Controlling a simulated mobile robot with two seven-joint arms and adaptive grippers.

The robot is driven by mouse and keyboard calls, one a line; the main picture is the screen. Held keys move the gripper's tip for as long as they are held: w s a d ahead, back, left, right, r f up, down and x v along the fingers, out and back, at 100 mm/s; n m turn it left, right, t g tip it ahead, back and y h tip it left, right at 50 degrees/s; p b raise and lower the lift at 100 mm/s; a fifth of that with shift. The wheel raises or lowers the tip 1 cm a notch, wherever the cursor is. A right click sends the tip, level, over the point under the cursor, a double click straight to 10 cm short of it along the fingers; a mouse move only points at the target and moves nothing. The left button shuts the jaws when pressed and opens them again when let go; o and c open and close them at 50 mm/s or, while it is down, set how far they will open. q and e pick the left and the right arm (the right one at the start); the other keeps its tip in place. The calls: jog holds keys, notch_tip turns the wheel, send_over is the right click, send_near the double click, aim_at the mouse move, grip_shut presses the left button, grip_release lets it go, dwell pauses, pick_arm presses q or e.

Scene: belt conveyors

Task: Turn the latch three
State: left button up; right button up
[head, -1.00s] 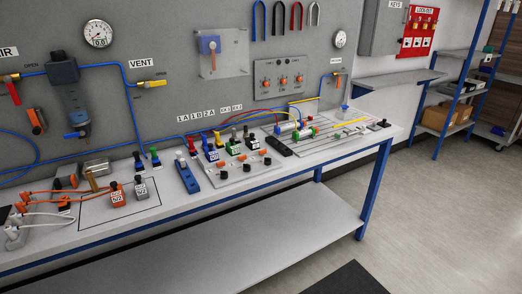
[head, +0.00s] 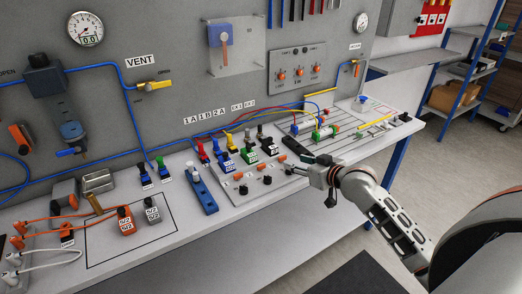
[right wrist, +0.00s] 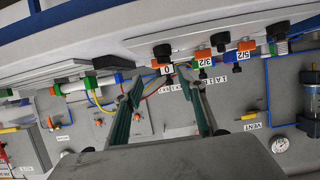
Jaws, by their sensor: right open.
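A light plate (head: 222,183) on the bench carries orange latches and black knobs in a row. Which one is latch three cannot be read. The left orange latch (head: 239,176) and left black knob (head: 243,189) are clear of my arm. My right gripper (head: 287,165) is open at the plate's right end, close to the rightmost black knob (head: 290,171). In the right wrist view, upside down, the open fingers (right wrist: 160,80) show before the row, empty. An orange piece (right wrist: 155,63) lies just beyond them. Contact cannot be told. My left gripper is out of view.
A blue block (head: 203,190) lies left of the plate. Several coloured valves (head: 248,155) stand behind it. Tubes and cylinders (head: 315,128) lie at the back right. The bench front edge is clear.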

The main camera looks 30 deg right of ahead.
aim_at(283, 157)
jog(key=shift+w, duration=0.35)
jog(key=shift+x, duration=3.55)
jog(key=shift+c, duration=0.3)
jog(key=c, duration=1)
